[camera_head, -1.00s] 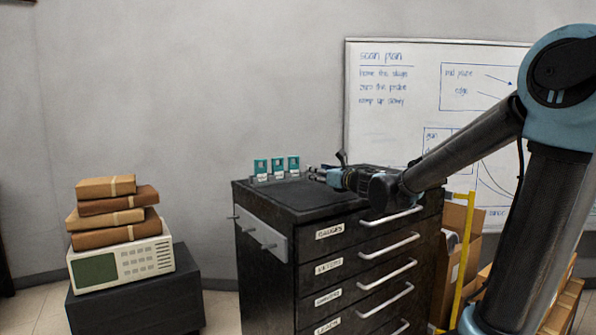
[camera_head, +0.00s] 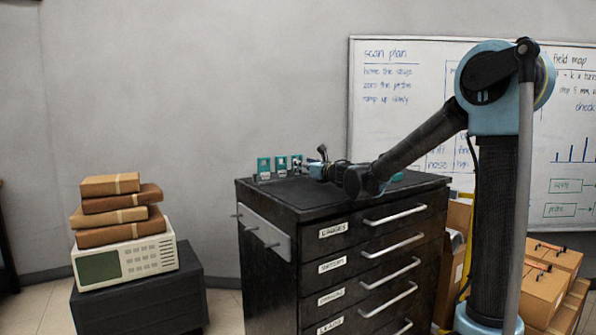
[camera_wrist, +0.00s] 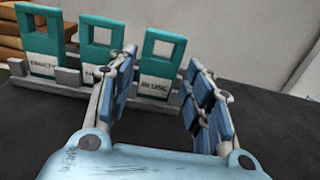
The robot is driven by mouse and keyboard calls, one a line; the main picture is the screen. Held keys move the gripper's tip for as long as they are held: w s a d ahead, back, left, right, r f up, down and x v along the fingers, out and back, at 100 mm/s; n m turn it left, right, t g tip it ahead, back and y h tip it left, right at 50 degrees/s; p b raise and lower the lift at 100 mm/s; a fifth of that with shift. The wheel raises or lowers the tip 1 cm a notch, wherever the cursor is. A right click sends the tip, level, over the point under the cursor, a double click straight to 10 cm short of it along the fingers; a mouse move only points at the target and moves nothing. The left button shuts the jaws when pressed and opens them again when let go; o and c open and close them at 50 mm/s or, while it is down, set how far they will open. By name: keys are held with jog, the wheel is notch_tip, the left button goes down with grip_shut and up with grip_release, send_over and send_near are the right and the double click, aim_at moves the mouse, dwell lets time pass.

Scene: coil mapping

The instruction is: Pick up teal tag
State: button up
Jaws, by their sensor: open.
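Three teal tags stand upright in a row in a low grey rack (camera_wrist: 68,80) on the black cabinet top. Each has a window-like opening and a white label. The left tag (camera_wrist: 45,50) and the middle tag (camera_wrist: 98,53) are left of my gripper; a finger partly covers the middle one. The right tag (camera_wrist: 153,74) shows between my fingers, its label seeming to read "IN USE". My gripper (camera_wrist: 162,62) is open and empty; whether its fingertips flank this tag or stop short is unclear. In the head view, my gripper (camera_head: 318,168) is just right of the tags (camera_head: 281,164).
The black drawer cabinet (camera_head: 283,196) has bare top around the rack. A small teal item (camera_head: 398,176) lies behind my arm at its right. A whiteboard (camera_head: 400,120) is on the wall behind. Brown parcels (camera_head: 112,205) sit on an instrument at left.

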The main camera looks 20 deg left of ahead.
jog(key=shift+x, duration=2.85)
jog(key=c, duration=0.5)
